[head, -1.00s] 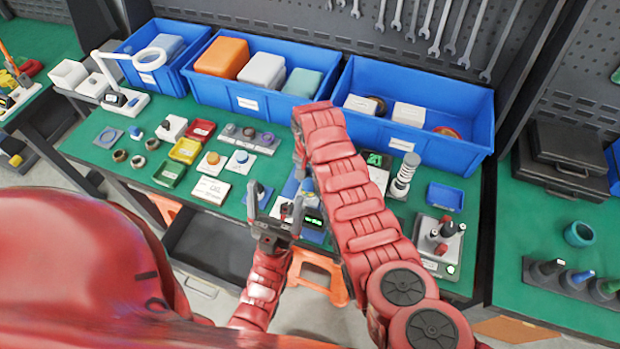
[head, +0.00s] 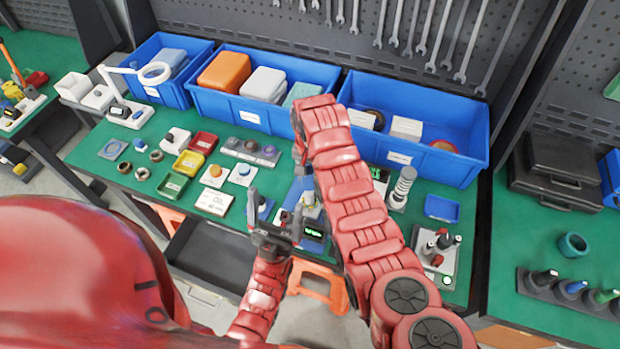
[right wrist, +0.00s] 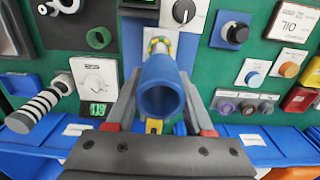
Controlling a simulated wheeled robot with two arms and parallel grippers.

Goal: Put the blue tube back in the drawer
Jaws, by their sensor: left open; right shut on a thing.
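In the right wrist view my right gripper (right wrist: 160,80) is shut on the blue tube (right wrist: 160,68), whose open round end faces the camera. A white and yellow part shows just beyond the tube; I cannot tell whether they touch. In the head view my right gripper (head: 303,160) is over the front part of the bench, and the tube is mostly hidden there. My left gripper (head: 275,218) is open and empty, near the bench's front edge and left of the right one. A dark drawer (head: 205,262) stands open below the bench's front edge, left of my left gripper.
The green bench (head: 130,178) carries small trays, knobs and devices. Blue bins (head: 440,165) line the back. An orange stool (head: 318,285) stands below the front edge. A spring post (head: 402,185) stands right of my right arm.

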